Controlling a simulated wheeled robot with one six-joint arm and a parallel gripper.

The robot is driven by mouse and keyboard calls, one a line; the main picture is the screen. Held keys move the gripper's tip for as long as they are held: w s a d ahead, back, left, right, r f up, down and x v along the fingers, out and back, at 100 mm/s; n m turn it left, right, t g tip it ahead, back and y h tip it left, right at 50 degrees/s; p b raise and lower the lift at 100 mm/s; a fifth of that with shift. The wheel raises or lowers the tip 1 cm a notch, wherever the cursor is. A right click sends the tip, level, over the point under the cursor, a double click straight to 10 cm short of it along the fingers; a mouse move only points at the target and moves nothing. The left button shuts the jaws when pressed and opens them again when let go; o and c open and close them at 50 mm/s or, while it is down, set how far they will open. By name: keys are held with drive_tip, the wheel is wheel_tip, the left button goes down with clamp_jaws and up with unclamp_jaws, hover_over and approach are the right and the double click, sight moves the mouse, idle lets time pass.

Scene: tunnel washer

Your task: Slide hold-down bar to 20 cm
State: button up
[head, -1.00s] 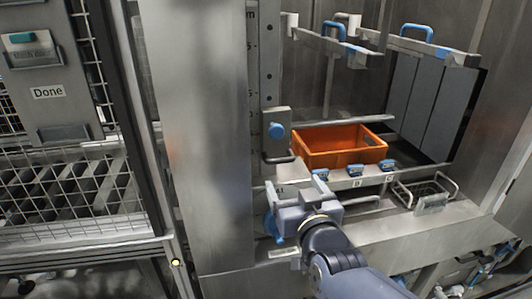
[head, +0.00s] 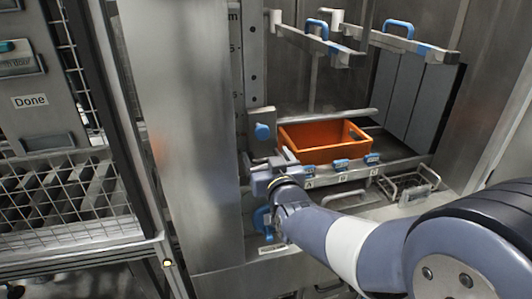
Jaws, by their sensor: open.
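A vertical scale plate (head: 236,75) marked in cm stands left of the washer opening. A grey sliding block with a blue knob (head: 262,132) sits on it, low down; the exact reading is too small to tell. A grey horizontal bar (head: 352,121) runs low over the back of an orange crate (head: 322,148); I cannot tell whether it joins the block. My gripper (head: 268,164) is open and appears empty, just below the block and left of the crate's front corner. My wrist hides part of the ledge.
Two overhead bars with blue handles (head: 318,27) (head: 398,28) hang above the crate. Blue clips (head: 341,165) line the front ledge. A wire basket (head: 410,187) lies at the right.

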drive_tip(key=shift+w+a, duration=0.1)
drive_tip(key=shift+w, duration=0.3)
drive_tip(key=shift+c, duration=0.4)
